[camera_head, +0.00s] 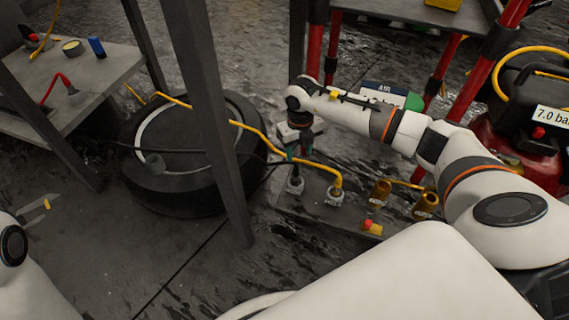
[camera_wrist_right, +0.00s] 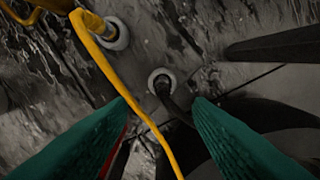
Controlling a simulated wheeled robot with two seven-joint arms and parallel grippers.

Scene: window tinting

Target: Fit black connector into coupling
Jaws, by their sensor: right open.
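My right gripper (camera_head: 300,155) points down over the metal base plate (camera_head: 312,213), its green fingers open. In the right wrist view the open fingers (camera_wrist_right: 160,112) stand on either side of the black hose. The black connector's end (camera_wrist_right: 170,100) is at a pale round coupling (camera_wrist_right: 158,76); I cannot tell how deep it sits. In the head view this coupling (camera_head: 295,186) is below the gripper. A second coupling (camera_head: 334,196) beside it holds the yellow hose (camera_head: 322,160). My left gripper is not clearly visible; only part of that arm shows at the left edge.
A tyre (camera_head: 190,185) lies behind a grey post (camera_head: 212,120). Brass fittings (camera_head: 380,192) and a red-and-yellow button (camera_head: 371,227) are right of the couplings. The yellow hose crosses close to my right fingers. A compressor (camera_head: 530,110) stands at right, a bench (camera_head: 80,80) at left.

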